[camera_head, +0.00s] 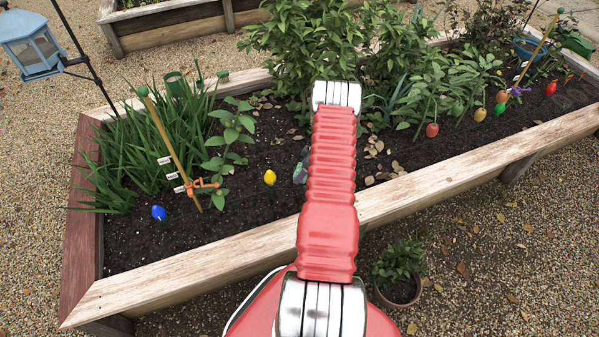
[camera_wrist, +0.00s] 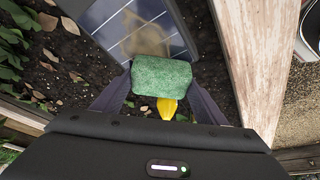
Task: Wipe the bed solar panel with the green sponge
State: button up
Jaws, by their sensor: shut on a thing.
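The green sponge (camera_wrist: 162,82) is held between the two dark fingers of my gripper (camera_wrist: 160,77) in the wrist view. The solar panel (camera_wrist: 152,40) lies at the top of that view, with dark blue cells, pale grid lines and a grey frame. A brown smudge (camera_wrist: 124,24) marks its surface. The sponge overlaps the panel's near edge in the picture; I cannot tell if they touch. In the head view my red arm reaches over the bed and hides the gripper, sponge and panel.
The raised bed's wooden rim (camera_head: 440,183) runs beside the panel. A yellow egg-shaped thing (camera_head: 270,177) and a blue one (camera_head: 158,212) lie on the soil. A wooden stake (camera_head: 170,150) stands left. A potted plant (camera_head: 399,265) stands outside on gravel. Leafy plants crowd behind.

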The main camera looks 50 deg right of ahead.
jog(key=shift+s+d, duration=0.45)
jog(key=shift+d, duration=0.35)
jog(key=shift+s+d, duration=0.45)
jog(key=shift+d, duration=0.3)
jog(key=shift+s+d+f, duration=0.1)
jog(key=shift+s+d, duration=0.4)
jog(key=shift+d, duration=0.25)
jog(key=shift+s+d, duration=0.45)
jog(key=shift+d, duration=0.3)
